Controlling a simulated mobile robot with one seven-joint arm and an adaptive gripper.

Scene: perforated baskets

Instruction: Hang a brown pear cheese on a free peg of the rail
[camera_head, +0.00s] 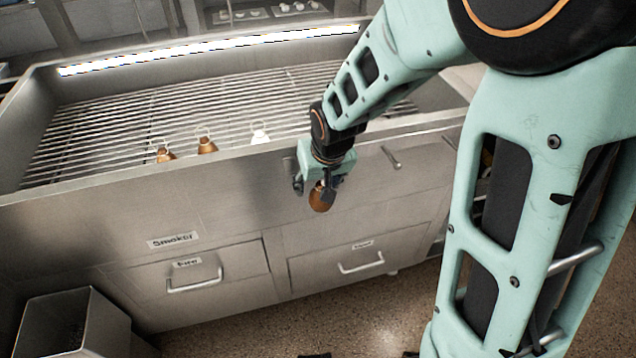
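My gripper (318,186) hangs in front of the steel smoker's front wall, below its top rim. It is shut on a brown pear cheese (320,199), whose rounded lower part shows beneath the fingers; its upper part is hidden. Two more brown pear cheeses, a left one (165,155) and a right one (207,145), stand on the slatted grate with small loops on top. A white pear cheese (260,136) with a loop is to their right. I cannot make out a rail with pegs for certain.
The smoker (226,200) has a raised front rim and a slatted grate (110,130). Its drawers (200,272) have protruding handles. An open grey bin (70,325) stands at the lower left. The speckled floor (390,310) in front is clear.

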